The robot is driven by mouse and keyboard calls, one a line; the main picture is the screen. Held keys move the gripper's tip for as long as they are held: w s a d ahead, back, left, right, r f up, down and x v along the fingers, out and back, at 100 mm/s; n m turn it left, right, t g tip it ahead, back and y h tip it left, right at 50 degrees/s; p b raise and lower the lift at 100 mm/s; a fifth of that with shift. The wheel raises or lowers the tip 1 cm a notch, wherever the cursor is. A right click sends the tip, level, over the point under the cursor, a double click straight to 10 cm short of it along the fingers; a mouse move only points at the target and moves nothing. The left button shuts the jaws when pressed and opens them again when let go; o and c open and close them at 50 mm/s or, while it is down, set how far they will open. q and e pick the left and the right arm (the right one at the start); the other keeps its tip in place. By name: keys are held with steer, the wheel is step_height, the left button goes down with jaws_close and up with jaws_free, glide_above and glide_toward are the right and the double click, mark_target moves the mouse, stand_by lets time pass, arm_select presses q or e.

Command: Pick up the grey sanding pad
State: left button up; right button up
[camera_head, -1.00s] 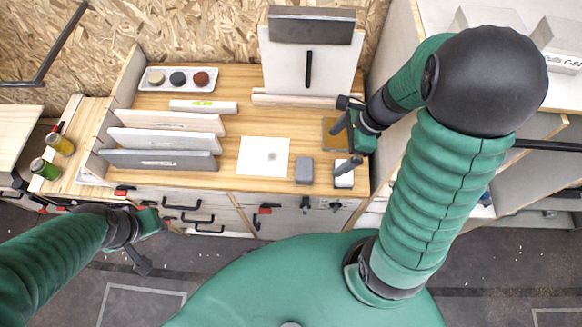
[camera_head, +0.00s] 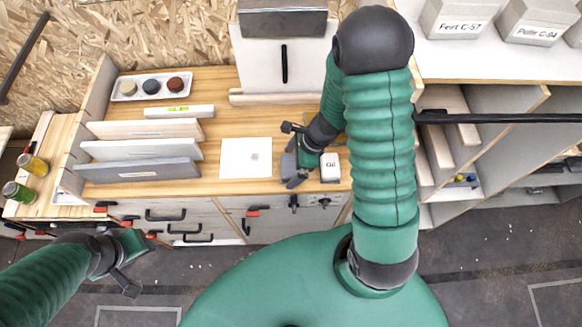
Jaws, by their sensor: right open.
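The grey sanding pad (camera_head: 287,165) lies on the wooden workbench top (camera_head: 225,98), near its front edge. My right gripper (camera_head: 291,158) is open and over the pad, with its fingers spread on either side and partly hiding it. I cannot tell whether the fingers touch the pad. My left gripper (camera_head: 133,264) is open and empty, in front of the bench and away from the pad.
A small white box (camera_head: 330,168) stands close to the right of the pad. A white sheet (camera_head: 246,158) lies to the left. Upright boards (camera_head: 140,170) stand further left. A tray with three round pieces (camera_head: 151,88) is at the back.

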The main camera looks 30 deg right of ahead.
steer(key=shift+w+a+f, duration=0.15)
steer(key=shift+a+f, duration=0.15)
steer(key=shift+f, duration=0.05)
steer(key=shift+a+r, duration=0.1)
steer(key=shift+a, duration=0.05)
steer(key=shift+d, duration=0.2)
steer(key=c, duration=1.5)
